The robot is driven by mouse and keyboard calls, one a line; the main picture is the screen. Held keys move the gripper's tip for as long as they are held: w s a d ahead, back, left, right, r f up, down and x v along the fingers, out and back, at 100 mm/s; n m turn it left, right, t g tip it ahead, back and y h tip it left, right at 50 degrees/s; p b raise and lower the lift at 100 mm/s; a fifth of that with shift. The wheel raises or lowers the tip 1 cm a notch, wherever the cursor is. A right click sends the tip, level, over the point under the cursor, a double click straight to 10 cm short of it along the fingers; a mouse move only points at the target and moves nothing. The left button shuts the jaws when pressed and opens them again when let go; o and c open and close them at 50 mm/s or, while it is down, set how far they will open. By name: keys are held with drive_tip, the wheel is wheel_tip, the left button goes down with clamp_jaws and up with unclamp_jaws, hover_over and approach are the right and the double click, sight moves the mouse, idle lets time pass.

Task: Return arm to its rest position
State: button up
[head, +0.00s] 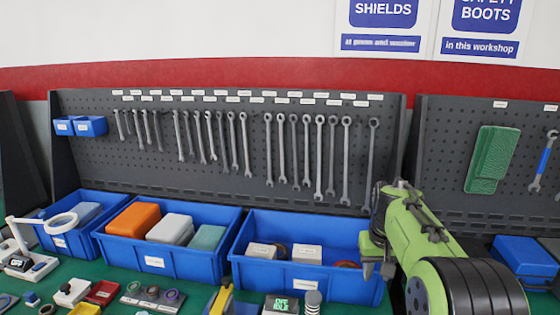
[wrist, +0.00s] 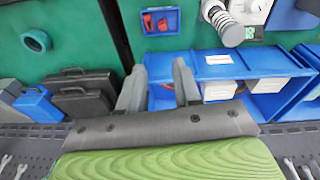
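My green arm reaches in from the right in the head view. My gripper (head: 377,268) points down over the right end of the right-hand blue bin (head: 335,286). In the wrist view my gripper (wrist: 158,84) shows two grey fingers standing apart with nothing held between them. The same blue bin shows beyond the fingers in the wrist view (wrist: 212,69). It holds white boxes (head: 307,252) and a reddish ring (head: 347,265), partly hidden. I cannot tell how high the fingertips are above the bin.
A dark pegboard (head: 100,175) with hanging wrenches stands behind the bins. A middle blue bin (head: 165,260) holds orange, white and teal cases. Dark cases (wrist: 85,95) show at left in the wrist view.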

drive_tip(key=s+a+r+t, duration=0.1)
drive_tip(key=s+a+r, duration=0.15)
drive_tip(key=s, duration=0.25)
drive_tip(key=s+a+r, duration=0.1)
drive_tip(key=s+r, duration=0.2)
drive_tip(key=s, duration=0.1)
drive_tip(key=s+a+f+t, duration=0.1)
drive_tip(key=s+a, duration=0.1)
drive_tip(key=s, duration=0.8)
drive_tip(key=s+a+f+n+t, duration=0.1)
drive_tip(key=s+a+t, duration=0.1)
drive_tip(key=s, duration=0.8)
drive_tip(key=shift+a+f+y, duration=0.35)
drive_tip(key=shift+a+y, duration=0.05)
drive_tip(key=shift+a, duration=0.05)
drive_tip(key=shift+o, duration=0.3)
drive_tip(key=shift+s, duration=0.15)
